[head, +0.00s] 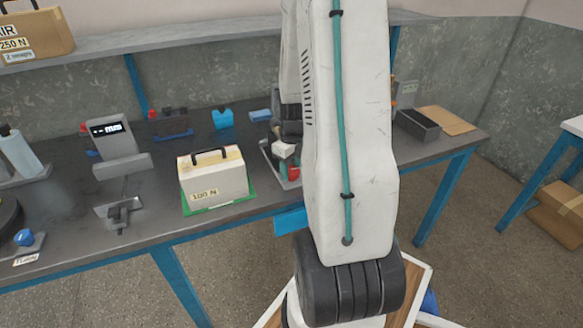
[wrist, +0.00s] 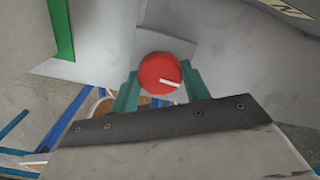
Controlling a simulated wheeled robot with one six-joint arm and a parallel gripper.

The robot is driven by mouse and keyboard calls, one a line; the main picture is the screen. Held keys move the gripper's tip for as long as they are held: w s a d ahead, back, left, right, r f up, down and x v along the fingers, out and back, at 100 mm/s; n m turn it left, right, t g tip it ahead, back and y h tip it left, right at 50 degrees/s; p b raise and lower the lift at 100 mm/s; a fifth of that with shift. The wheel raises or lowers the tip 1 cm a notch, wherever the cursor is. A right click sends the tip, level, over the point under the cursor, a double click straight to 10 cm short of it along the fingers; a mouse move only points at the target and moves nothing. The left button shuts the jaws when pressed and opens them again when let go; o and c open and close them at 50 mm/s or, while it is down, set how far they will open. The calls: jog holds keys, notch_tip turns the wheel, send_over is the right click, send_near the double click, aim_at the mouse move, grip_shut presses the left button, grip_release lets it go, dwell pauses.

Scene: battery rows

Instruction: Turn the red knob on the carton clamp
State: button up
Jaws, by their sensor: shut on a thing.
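The red knob (wrist: 160,74) with a white mark on its face sits between the two teal fingers of my gripper (wrist: 160,88) in the wrist view. The fingers touch it on both sides, so my gripper is shut on it. In the head view the red knob (head: 293,173) is on the front of the grey carton clamp (head: 268,152), partly hidden behind my arm. The white mark slants slightly down to the right in the wrist view. In the head view my arm also hides much of the clamp.
A cream box (head: 214,177) with a black handle stands on a green mat (head: 246,196) left of the clamp. A scale with a display (head: 108,130) stands further left. A dark open bin (head: 416,125) is to the right. The bench's front edge runs just below the clamp.

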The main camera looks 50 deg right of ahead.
aim_at(291, 169)
jog(key=shift+w+m, duration=0.1)
jog(key=shift+m, duration=0.4)
jog(key=o, duration=1)
notch_tip(291, 169, up, 8)
jog(key=shift+f, duration=0.1)
dwell(0.8)
